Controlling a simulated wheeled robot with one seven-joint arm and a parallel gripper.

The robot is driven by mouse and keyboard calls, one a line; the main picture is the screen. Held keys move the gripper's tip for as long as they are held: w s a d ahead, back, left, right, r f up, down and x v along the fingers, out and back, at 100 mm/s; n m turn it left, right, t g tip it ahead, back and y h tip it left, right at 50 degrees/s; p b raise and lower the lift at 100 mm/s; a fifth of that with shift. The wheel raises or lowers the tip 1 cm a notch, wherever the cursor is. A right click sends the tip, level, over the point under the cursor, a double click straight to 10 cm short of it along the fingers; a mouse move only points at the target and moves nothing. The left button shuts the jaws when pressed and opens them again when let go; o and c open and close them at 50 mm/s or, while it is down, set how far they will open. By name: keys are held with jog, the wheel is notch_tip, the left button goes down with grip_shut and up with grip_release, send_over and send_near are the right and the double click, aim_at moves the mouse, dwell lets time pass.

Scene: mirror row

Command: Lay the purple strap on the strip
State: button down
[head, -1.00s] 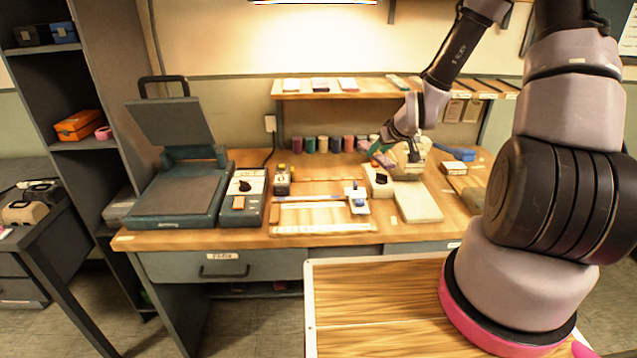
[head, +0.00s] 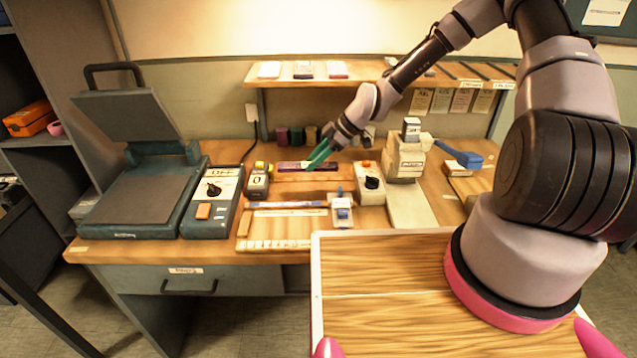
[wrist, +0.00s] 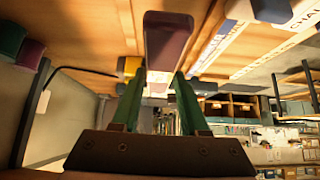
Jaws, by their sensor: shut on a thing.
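The purple strap (head: 291,167) is a dark, stiff-looking bar lying crosswise near the back of the workbench in the head view. My gripper (head: 314,162) has green fingers and is shut on its right part. In the wrist view the strap (wrist: 167,38) extends away from between the fingertips (wrist: 160,80). I cannot tell whether its underside touches the wood. A pale strip with blue marking (head: 287,205) lies in front of it on the bench, though I cannot tell whether this is the task's strip.
A grey press (head: 140,190) stands at left with its lid raised, beside an OFF-display box (head: 212,187). A small counter (head: 258,181), a knob box (head: 370,182) and a pale stamping machine (head: 405,158) stand nearby. A shelf (head: 350,78) spans the back.

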aim_at(334, 165)
notch_tip(334, 165, down, 4)
jog(key=shift+d, duration=0.1)
jog(key=shift+f, duration=1.9)
jog(key=shift+f, duration=0.1)
jog(key=shift+c, duration=2.1)
grip_release()
jog(key=v, duration=0.7)
jog(key=shift+d+r, duration=0.15)
jog(key=shift+r, duration=0.15)
